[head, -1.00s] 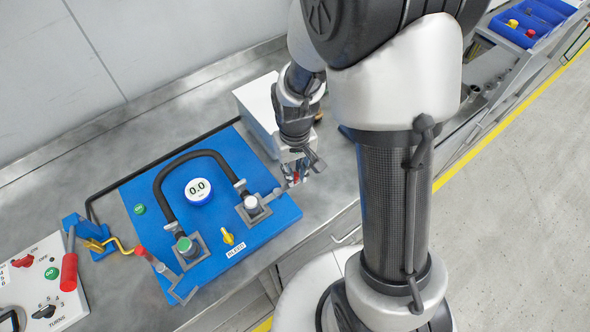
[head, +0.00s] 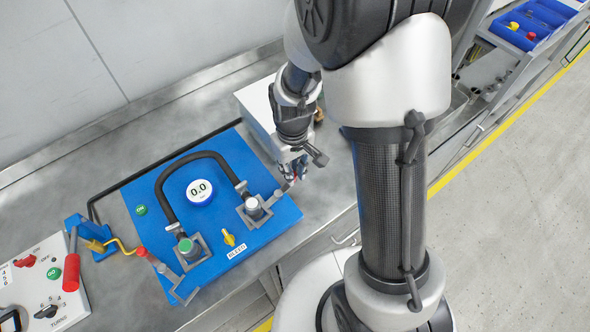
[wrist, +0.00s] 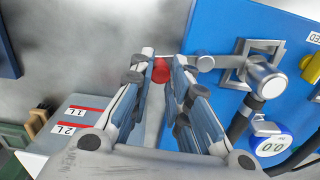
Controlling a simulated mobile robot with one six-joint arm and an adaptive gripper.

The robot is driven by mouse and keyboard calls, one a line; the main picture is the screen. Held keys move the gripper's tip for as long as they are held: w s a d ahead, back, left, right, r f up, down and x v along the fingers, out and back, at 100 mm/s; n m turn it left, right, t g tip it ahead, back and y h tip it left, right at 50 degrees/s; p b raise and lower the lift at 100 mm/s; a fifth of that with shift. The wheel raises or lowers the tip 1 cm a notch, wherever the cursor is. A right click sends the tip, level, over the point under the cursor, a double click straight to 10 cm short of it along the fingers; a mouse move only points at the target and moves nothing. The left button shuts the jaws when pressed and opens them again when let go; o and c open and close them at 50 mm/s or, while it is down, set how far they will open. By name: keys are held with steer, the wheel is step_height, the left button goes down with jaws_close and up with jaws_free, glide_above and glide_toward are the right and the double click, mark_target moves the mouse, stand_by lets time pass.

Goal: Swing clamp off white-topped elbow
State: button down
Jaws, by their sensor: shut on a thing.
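The white-topped elbow (head: 253,205) stands at the right side of the blue board (head: 225,150), joined to a black hose. Its clamp (head: 280,191) reaches from the elbow toward my gripper (head: 295,178). In the wrist view the clamp's red handle tip (wrist: 161,70) lies between my two fingers, and my gripper (wrist: 163,58) is shut on it. The elbow (wrist: 266,78) shows there at the right, with the grey clamp arm (wrist: 206,62) beside it. The fingers partly hide the handle.
A green-topped elbow (head: 187,247) has its own red-handled clamp (head: 142,252) at the left. A yellow bleed valve (head: 229,238) and a round gauge (head: 199,191) are on the board. A light grey box (head: 258,105) stands close behind my gripper.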

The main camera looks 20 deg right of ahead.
steer(key=n, duration=0.2)
steer(key=w+a+n, duration=0.1)
steer(key=n+p, duration=0.1)
steer(key=n, duration=0.1)
steer(key=shift+w+a+n, duration=0.3)
steer(key=shift+w+a, duration=0.1)
steer(key=n, duration=0.1)
steer(key=a+n, duration=0.1)
steer(key=n, duration=0.1)
steer(key=shift+w+a+p, duration=0.25)
steer(key=shift+w+p, duration=0.1)
steer(key=shift+w+a+n, duration=0.1)
steer(key=shift+a+n, duration=0.25)
steer(key=shift+n, duration=0.45)
steer(key=shift+a+n, duration=0.3)
steer(key=shift+n, duration=0.5)
steer(key=c, duration=1.5)
jaws_free()
steer(key=shift+w, duration=0.1)
steer(key=shift+o, duration=0.2)
step_height(320, 180, up, 12)
